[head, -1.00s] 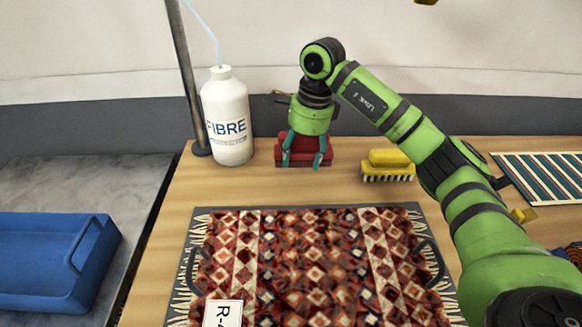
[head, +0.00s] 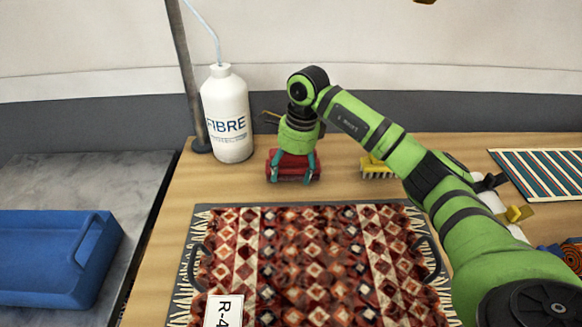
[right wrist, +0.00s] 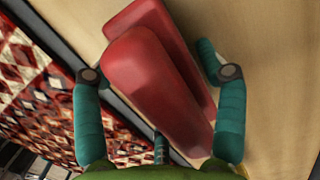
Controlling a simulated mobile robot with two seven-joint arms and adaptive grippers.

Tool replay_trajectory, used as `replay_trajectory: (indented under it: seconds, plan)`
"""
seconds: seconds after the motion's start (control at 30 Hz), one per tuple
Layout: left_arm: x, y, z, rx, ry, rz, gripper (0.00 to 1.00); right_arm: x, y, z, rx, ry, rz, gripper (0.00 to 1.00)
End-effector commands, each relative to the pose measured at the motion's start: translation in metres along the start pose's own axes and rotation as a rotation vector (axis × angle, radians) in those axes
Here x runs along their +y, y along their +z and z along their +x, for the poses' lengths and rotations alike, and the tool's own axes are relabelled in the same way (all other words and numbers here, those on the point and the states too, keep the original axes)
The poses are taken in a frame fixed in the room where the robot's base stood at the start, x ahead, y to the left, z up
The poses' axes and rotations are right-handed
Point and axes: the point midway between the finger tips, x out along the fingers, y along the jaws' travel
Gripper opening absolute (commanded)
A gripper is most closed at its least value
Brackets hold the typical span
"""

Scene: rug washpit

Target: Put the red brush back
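The red brush (head: 293,168) is at the back of the wooden table, to the right of the white bottle and behind the patterned rug. My right gripper (head: 291,172) points down over it, with a teal finger on each side. In the right wrist view the brush (right wrist: 150,75) lies slanted between the fingers (right wrist: 160,75), its red handle nearest the camera. The fingers seem to touch its sides. I cannot tell whether the brush rests on the table or hangs just above it. My left gripper is not in view.
The white FIBRE bottle (head: 228,115) stands close on the left, beside a pole (head: 188,80). A yellow brush (head: 375,167) is partly behind my right arm. The patterned rug (head: 310,265) lies in front. A blue tray (head: 40,250) is at left, a striped mat (head: 540,172) at right.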

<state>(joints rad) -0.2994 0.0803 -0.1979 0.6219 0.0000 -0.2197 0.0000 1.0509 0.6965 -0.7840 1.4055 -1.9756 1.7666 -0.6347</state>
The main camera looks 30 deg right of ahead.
Motion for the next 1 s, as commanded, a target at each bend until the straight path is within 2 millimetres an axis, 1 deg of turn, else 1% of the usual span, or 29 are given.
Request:
replay_trajectory:
  seconds: [0.3, 0.4, 0.47, 0.57, 0.8, 0.9, 1.0]
  plan:
    - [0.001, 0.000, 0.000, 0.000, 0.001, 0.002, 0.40, 0.000, 0.000, -0.001, 0.000, 0.000, 0.001, 0.85]
    - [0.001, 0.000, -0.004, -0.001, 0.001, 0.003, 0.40, 0.000, 0.001, -0.006, 0.000, -0.001, 0.000, 0.85]
    - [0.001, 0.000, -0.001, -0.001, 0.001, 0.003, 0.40, -0.001, 0.001, -0.010, -0.001, -0.003, 0.001, 0.85]
    - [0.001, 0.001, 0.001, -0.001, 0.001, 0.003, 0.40, -0.002, 0.001, -0.026, -0.002, -0.005, 0.001, 0.85]
    - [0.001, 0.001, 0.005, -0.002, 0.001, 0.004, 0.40, -0.002, 0.001, -0.079, -0.002, -0.005, 0.001, 0.85]
    - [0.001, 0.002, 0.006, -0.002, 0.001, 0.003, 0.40, -0.001, 0.001, -0.098, -0.002, -0.005, 0.001, 0.85]
    - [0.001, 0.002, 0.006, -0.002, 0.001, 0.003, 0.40, -0.001, 0.001, -0.112, -0.002, -0.002, 0.001, 0.85]
